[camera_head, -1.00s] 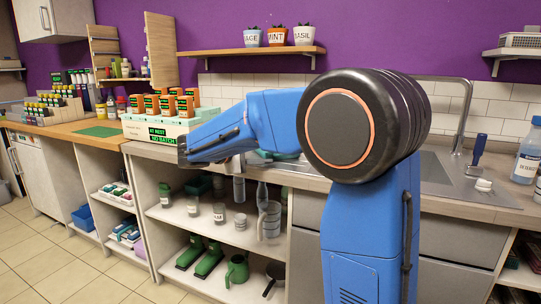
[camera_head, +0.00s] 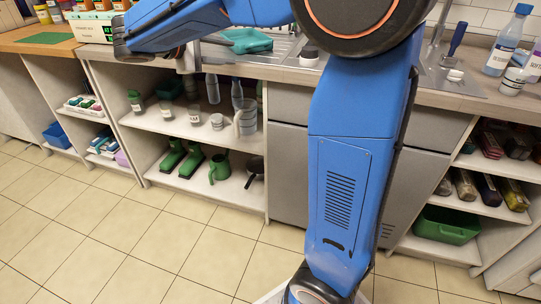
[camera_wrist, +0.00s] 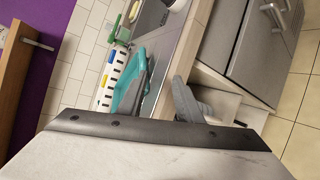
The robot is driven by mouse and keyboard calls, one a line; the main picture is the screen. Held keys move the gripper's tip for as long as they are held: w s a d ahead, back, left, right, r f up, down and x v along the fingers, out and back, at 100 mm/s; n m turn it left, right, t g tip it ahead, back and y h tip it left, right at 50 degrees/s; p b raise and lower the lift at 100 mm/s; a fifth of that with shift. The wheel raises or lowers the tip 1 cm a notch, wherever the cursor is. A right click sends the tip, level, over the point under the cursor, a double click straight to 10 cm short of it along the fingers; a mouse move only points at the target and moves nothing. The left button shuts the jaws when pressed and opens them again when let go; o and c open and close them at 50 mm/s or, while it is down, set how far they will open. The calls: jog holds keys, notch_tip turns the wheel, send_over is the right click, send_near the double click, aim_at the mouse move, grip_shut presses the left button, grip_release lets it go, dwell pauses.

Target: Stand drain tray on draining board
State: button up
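A teal tray (camera_head: 247,40), which looks like the drain tray, lies low on the metal draining board (camera_head: 283,52) on the worktop. My arm hides part of the board. The teal tray (camera_wrist: 127,92) also shows in the wrist view, partly behind one finger. My gripper (camera_head: 121,40) is at the left in the head view, above the worktop edge and left of the tray. In the wrist view its two grey fingers (camera_wrist: 163,82) stand apart with nothing seen between them.
A white box (camera_head: 92,27) stands on the worktop beside my gripper. A blue-capped bottle (camera_head: 505,45) and a brush (camera_head: 457,40) stand at the right. Open shelves below hold bottles, a jug (camera_head: 246,118) and green boots (camera_head: 182,160). The tiled floor in front is clear.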

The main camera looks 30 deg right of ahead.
jog(key=s+d+f+m+y, duration=0.1)
jog(key=s+d+f+y, duration=0.3)
jog(key=s, duration=0.6)
jog(key=s+a+f+m+t+y, duration=0.1)
jog(key=s+a+f+m+y, duration=0.2)
jog(key=s+f, duration=0.5)
jog(key=s+a+f+m+t+y, duration=0.1)
jog(key=s+a+f+m+y, duration=0.2)
jog(key=s, duration=1.1)
notch_tip(320, 180, down, 5)
jog(key=a+y, duration=0.2)
jog(key=y, duration=0.1)
jog(key=shift+a+r, duration=0.15)
jog(key=shift+a, duration=0.05)
jog(key=shift+s+d, duration=0.1)
jog(key=shift+d, duration=0.05)
